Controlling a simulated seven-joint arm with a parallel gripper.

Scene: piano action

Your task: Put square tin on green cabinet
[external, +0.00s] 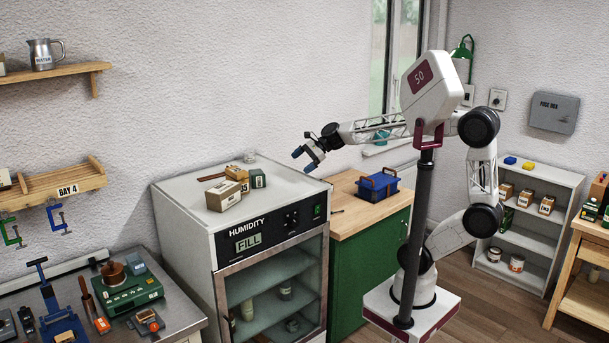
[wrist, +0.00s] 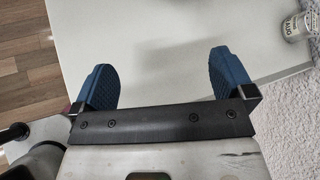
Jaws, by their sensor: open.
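The green cabinet (external: 372,262) has a wooden top and stands right of the white humidity cabinet. My gripper (external: 304,160) is open and empty, with blue fingers, above the right rear part of that top, right of the tin. In the wrist view, the gripper (wrist: 165,85) has its fingers wide apart over the white top, with nothing between them.
The humidity cabinet (external: 178,206) also bears cartons (external: 223,196) and a small pale can (external: 249,157), which shows in the wrist view (wrist: 295,27). A blue caddy (external: 377,187) occupies part of the green cabinet's top; bare wood (external: 350,213) lies in front. The wall is close behind.

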